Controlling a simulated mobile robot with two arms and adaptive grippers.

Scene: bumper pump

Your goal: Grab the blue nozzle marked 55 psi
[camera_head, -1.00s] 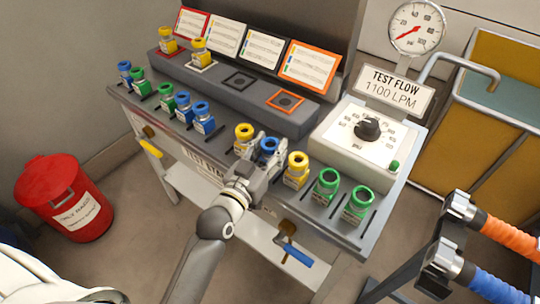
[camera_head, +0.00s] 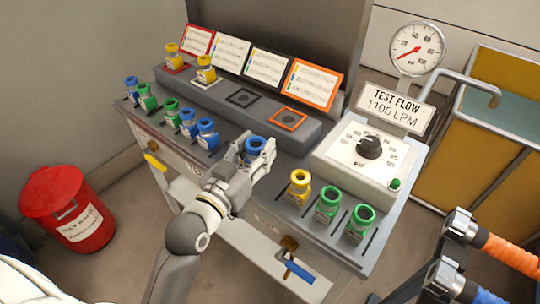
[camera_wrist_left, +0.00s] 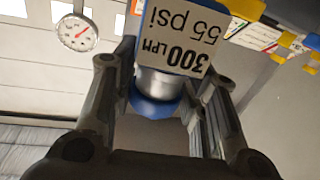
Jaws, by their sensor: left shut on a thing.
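The blue nozzle (camera_head: 255,146) is between the fingers of my left gripper (camera_head: 250,158), which is shut on it. In the left wrist view the nozzle's label (camera_wrist_left: 188,30) reads 300 LPM, 55 psi, upside down, and the fingers (camera_wrist_left: 157,100) press on both sides of its silver body. In the head view the nozzle appears raised above the bench top. My right gripper is not in view.
The grey bench (camera_head: 285,205) holds a row of blue and green nozzles (camera_head: 172,112) at left, and yellow (camera_head: 299,189) and green (camera_head: 358,224) ones at right. Behind are a raised shelf with black and orange square spots (camera_head: 288,119) and a dial box (camera_head: 360,150).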

